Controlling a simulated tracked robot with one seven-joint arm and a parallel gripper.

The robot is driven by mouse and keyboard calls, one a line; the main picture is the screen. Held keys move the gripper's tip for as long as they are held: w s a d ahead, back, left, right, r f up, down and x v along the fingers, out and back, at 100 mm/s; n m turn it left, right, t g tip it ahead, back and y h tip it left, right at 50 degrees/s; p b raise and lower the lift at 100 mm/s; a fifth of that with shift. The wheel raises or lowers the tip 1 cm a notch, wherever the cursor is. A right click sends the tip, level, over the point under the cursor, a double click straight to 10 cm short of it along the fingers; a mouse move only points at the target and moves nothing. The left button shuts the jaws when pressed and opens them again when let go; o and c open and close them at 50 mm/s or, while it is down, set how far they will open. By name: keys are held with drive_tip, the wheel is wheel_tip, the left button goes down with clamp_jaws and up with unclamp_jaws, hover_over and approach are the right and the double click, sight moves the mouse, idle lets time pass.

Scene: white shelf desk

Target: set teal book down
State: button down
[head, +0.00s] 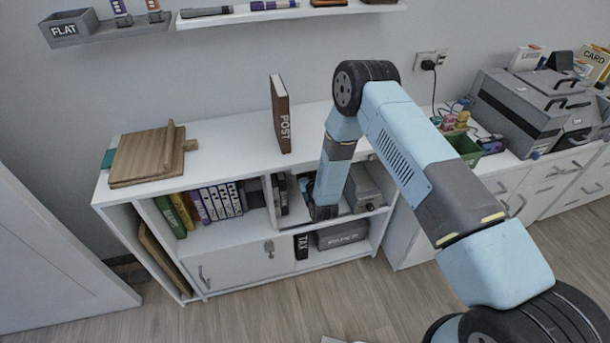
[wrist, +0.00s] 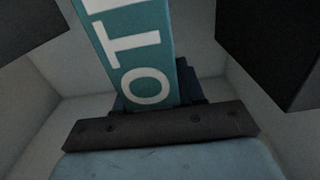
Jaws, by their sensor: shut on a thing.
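The teal book (wrist: 135,50) has large white letters on its spine and rises from my gripper in the wrist view. My gripper (wrist: 160,105) is shut on its lower part. In the head view, my gripper (head: 322,211) is at the front of the open middle compartment of the white shelf desk (head: 225,158). My arm hides much of that compartment, and I cannot make out the book clearly there. The wrist view shows pale walls around the book. I cannot tell whether its base touches the shelf.
Dark books (head: 281,194) stand left of my gripper, and a grey box (head: 362,188) sits to its right. A brown POST book (head: 281,115) stands on the desktop. Wooden boards (head: 147,155) lie at the left. The desktop between them is clear.

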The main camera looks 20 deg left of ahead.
drive_tip(key=f, duration=0.4)
drive_tip(key=shift+w+a+f, duration=0.15)
drive_tip(key=shift+w+f, duration=0.05)
drive_tip(key=shift+f, duration=0.15)
drive_tip(key=c, duration=0.7)
unclamp_jaws()
drive_tip(key=shift+s, duration=0.15)
drive_tip(key=v, duration=1.2)
